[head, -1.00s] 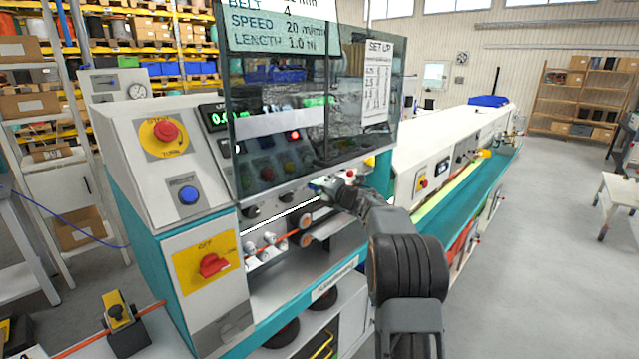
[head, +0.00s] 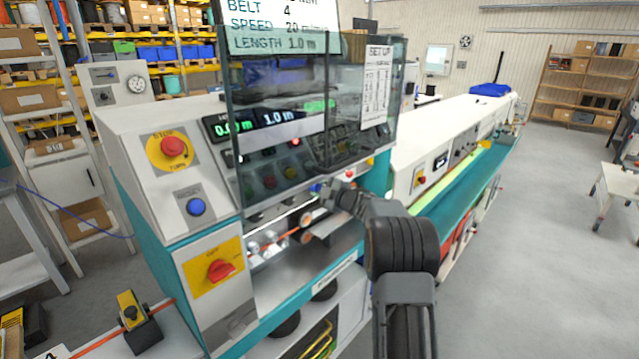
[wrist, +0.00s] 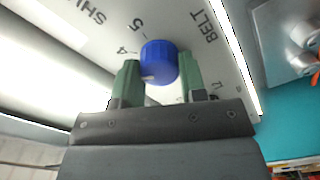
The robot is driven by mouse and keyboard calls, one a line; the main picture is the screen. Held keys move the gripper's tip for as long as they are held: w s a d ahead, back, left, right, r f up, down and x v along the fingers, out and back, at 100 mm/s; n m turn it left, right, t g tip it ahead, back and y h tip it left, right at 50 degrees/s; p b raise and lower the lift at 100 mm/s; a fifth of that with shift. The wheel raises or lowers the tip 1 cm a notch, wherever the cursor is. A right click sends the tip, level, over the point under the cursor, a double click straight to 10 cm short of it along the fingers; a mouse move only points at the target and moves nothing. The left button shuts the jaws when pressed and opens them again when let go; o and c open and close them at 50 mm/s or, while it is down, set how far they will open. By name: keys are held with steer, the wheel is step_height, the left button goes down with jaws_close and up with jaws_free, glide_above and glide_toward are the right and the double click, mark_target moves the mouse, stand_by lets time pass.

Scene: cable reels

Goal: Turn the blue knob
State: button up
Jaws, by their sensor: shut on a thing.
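The blue knob (wrist: 159,62) sits on a pale panel in the wrist view, with a small pale mark at its lower left rim. Printed numbers 4 and 5 are beside it, and the word BELT is to its right. My gripper (wrist: 159,78) has its green fingers on either side of the knob, shut on it. In the head view my gripper (head: 322,189) reaches in under the clear guard of the machine. A small bit of blue (head: 316,187) shows at its tip; the rest of the knob is hidden there.
A clear guard (head: 350,110) with a set-up sheet hangs over the machine front. A red stop button (head: 173,146), a separate blue reset button (head: 196,207) and a red rotary switch (head: 220,269) are on the left housing. Open floor lies to the right.

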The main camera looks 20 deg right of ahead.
steer(key=shift+m+p, duration=1.05)
steer(key=shift+m, duration=0.85)
steer(key=o, duration=0.9)
steer(key=shift+d, duration=0.1)
steer(key=b+v, duration=0.4)
steer(key=v, duration=0.9)
steer(key=shift+s, duration=0.35)
